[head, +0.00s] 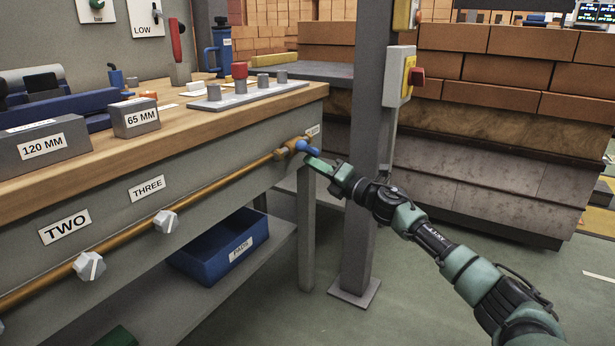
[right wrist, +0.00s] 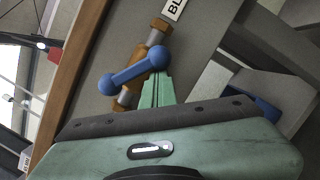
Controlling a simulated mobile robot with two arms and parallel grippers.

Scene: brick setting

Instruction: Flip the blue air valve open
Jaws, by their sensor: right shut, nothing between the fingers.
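The blue air valve handle (head: 309,149) sits on a brass valve body (head: 287,149) at the far right end of the pipe along the bench front. In the right wrist view the handle (right wrist: 133,71) is a blue bar with rounded ends, lying at an angle across the brass pipe (right wrist: 156,33). My right gripper (head: 314,162) is shut and empty, just below the handle in the head view. In the right wrist view its fingertips (right wrist: 161,78) are close beside the handle's upper right end. I cannot tell whether they touch it. My left gripper is not in view.
The wooden bench top (head: 170,122) overhangs the pipe (head: 215,187). A grey post (head: 352,240) with a red-knobbed switch box (head: 397,75) stands right of the bench. A blue bin (head: 220,262) sits on the lower shelf. The floor (head: 420,290) right of the bench is clear.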

